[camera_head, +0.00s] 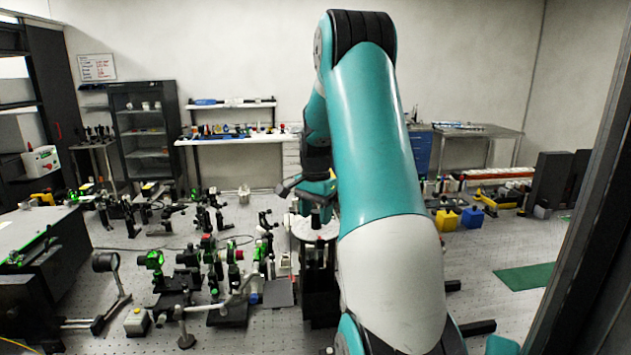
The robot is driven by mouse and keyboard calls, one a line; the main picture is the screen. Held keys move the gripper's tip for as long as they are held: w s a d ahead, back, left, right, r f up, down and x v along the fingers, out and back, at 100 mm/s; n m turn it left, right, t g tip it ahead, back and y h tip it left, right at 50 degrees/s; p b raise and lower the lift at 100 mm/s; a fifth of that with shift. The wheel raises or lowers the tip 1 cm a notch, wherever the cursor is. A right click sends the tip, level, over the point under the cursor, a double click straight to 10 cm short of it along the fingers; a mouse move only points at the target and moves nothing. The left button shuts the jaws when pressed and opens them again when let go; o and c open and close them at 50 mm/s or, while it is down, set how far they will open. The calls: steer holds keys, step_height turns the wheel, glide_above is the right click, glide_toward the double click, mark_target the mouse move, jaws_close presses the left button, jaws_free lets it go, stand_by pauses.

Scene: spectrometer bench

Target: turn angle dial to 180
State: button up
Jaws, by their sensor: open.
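My teal arm reaches across the middle of the view. My gripper (291,190) is at its far end, small and dark, partly hidden by my own arm links. It is open, with nothing seen between its fingers. Below it stands a dark post with a pale round top (303,230), and a short dark cylinder rises near the middle of that top. This may be the angle dial, but no scale or number can be read. The gripper appears above the left part of the round top and apart from it. The right side of the top is hidden by my arm.
Several optical mounts (200,265) crowd the perforated surface on the left. A yellow box (447,220) and a blue box (472,218) sit right of my arm. A green mat (527,277) lies on clear floor.

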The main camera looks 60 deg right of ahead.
step_height(320, 180, up, 16)
steer(key=b, duration=0.2)
steer(key=shift+b, duration=0.4)
steer(key=shift+f, duration=0.1)
steer(key=w+a+f+n+t+b, duration=0.1)
steer(key=w+a+f+n, duration=0.15)
steer(key=a+n, duration=0.7)
steer(key=w+a+f+n+b, duration=0.2)
steer(key=a+f+n, duration=0.15)
steer(key=a, duration=1.35)
steer(key=s+a+f+n+y, duration=0.1)
steer(key=s+a+f+n, duration=0.2)
steer(key=a, duration=0.4)
steer(key=s+a+f+n+y+b, duration=0.1)
steer(key=s+a+f+n, duration=0.2)
steer(key=s+a+n, duration=0.3)
steer(key=s+a+f+n+g+y, duration=0.1)
steer(key=s+a+f+n, duration=0.3)
steer(key=s+a, duration=0.4)
steer(key=shift+s+a+y+b, duration=0.2)
steer(key=shift+a+y+b, duration=0.1)
steer(key=shift+a+y, duration=0.35)
